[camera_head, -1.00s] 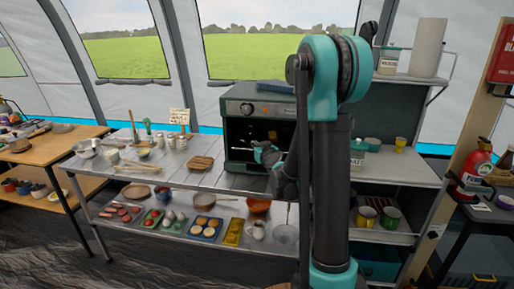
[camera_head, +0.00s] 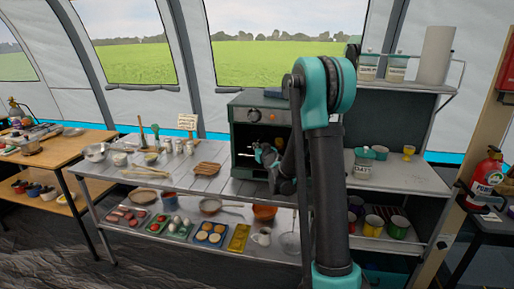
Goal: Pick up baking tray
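My gripper (camera_head: 265,155) is small in view, at the open front of the dark green oven (camera_head: 243,116) on the metal counter. I cannot tell whether its fingers are open or shut, or whether they touch anything. The oven's inside is dark, with pale rack-like lines partly hidden by my gripper and arm. I cannot pick out a baking tray there for certain. Several small trays with food lie on the shelf below, among them a blue tray with round buns (camera_head: 196,239) and a yellow tray (camera_head: 238,238).
A wooden board (camera_head: 206,169), bowls and jars stand on the counter (camera_head: 180,187) left of the oven. A wooden table (camera_head: 60,150) is at the left, a fire extinguisher (camera_head: 486,178) at the right. Floor is open at the front left.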

